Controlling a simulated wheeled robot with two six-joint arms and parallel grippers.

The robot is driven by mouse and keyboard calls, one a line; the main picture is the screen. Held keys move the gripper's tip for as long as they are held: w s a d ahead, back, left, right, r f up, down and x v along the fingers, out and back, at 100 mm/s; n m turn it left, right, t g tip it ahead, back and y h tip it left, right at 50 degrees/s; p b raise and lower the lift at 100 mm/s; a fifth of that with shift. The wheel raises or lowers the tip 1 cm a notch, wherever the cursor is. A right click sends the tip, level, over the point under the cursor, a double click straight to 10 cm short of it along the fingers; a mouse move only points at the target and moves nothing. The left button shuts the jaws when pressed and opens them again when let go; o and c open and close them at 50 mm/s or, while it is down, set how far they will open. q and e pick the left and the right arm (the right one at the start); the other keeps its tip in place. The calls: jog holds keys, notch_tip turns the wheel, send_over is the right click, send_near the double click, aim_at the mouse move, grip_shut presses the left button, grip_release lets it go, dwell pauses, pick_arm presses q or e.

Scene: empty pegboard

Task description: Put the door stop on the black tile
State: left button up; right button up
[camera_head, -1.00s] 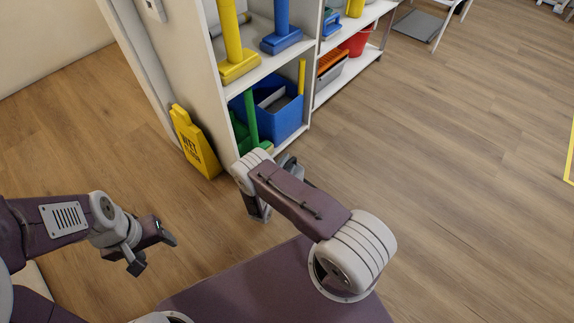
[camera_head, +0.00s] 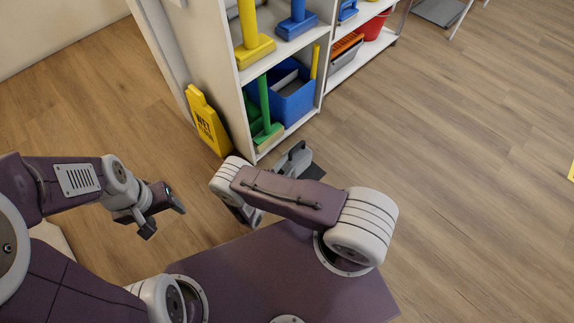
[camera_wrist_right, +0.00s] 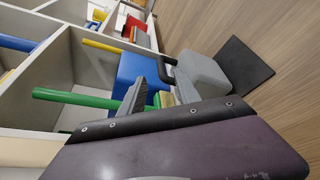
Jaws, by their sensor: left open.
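The door stop, a grey block with a black loop handle (camera_wrist_right: 201,73), shows in the right wrist view just beyond my right gripper (camera_wrist_right: 160,88). Its handle is close to the fingertips, which stand apart with nothing visibly clamped between them. The black tile (camera_wrist_right: 247,64) lies flat on the floor to the right of the block. The block overlaps the tile's edge in this view; contact cannot be told. In the head view my right arm hides most of this spot. My left gripper (camera_head: 164,212) is open and empty, over bare floor.
A white shelf unit (camera_head: 237,110) stands just ahead. It holds a blue crate (camera_head: 293,103), a green-handled broom (camera_head: 264,105) and yellow and blue tools. A yellow wet-floor sign (camera_head: 206,120) leans at its left side.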

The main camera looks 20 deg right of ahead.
jog(key=s+d+r+m+g+y, duration=0.1)
jog(key=s+d+r+m+g, duration=0.1)
jog(key=s+r+m+g, duration=0.3)
jog(key=s+d+r+m+g+y, duration=0.1)
jog(key=s+d+r+m+g, duration=0.15)
jog(key=r+g, duration=0.45)
jog(key=s+a+r+m+t+y, duration=0.1)
jog(key=s+a+r+m+y, duration=0.1)
jog(key=r+y, duration=0.3)
jog(key=s+a+r+m+t+y, duration=0.2)
jog(key=s+a+r+m+y, duration=0.1)
jog(key=r, duration=0.4)
jog(key=shift+s+a+r+m+t+y, duration=0.3)
jog(key=shift+a+m+y, duration=0.2)
jog(key=shift+m+y, duration=0.65)
notch_tip(320, 180, up, 47)
jog(key=p, duration=4.7)
jog(key=shift+r, duration=0.1)
